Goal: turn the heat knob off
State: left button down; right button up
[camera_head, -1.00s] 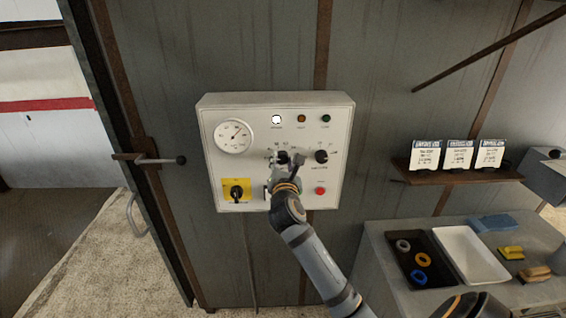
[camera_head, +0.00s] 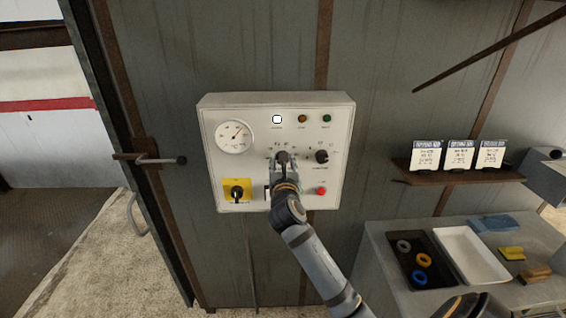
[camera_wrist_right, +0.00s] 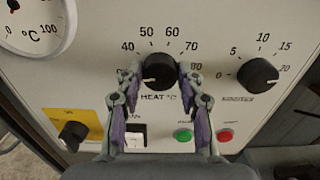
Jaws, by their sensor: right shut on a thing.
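The heat knob (camera_wrist_right: 159,71) is a round black dial on the white control panel (camera_head: 215,160). Its scale shows 40, 50 and 60 around it, with "HEAT °C" printed below. A small white mark shows at the knob's lower left. My right gripper (camera_wrist_right: 160,74) has one finger on each side of the knob and is shut on it. In the head view the knob (camera_head: 283,157) sits at the panel's middle, with the gripper reaching it from below. My left gripper is not in view.
A second black knob (camera_wrist_right: 257,75) is right of the heat knob. Green (camera_wrist_right: 183,135) and red (camera_wrist_right: 225,135) buttons, a white rocker switch (camera_wrist_right: 135,136) and a yellow-backed rotary switch (camera_wrist_right: 73,133) lie below. A dial gauge (camera_head: 234,138) is upper left. A white lamp (camera_head: 277,119) looks lit.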

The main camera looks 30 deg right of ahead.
jog(key=shift+f, duration=0.2)
jog(key=o, duration=0.9)
jog(key=shift+o, duration=1.4)
jog(key=shift+r, duration=0.1)
jog(key=v, duration=0.7)
jog(key=shift+s+a, duration=0.25)
jog(key=shift+w+d, duration=0.1)
jog(key=shift+d, duration=0.05)
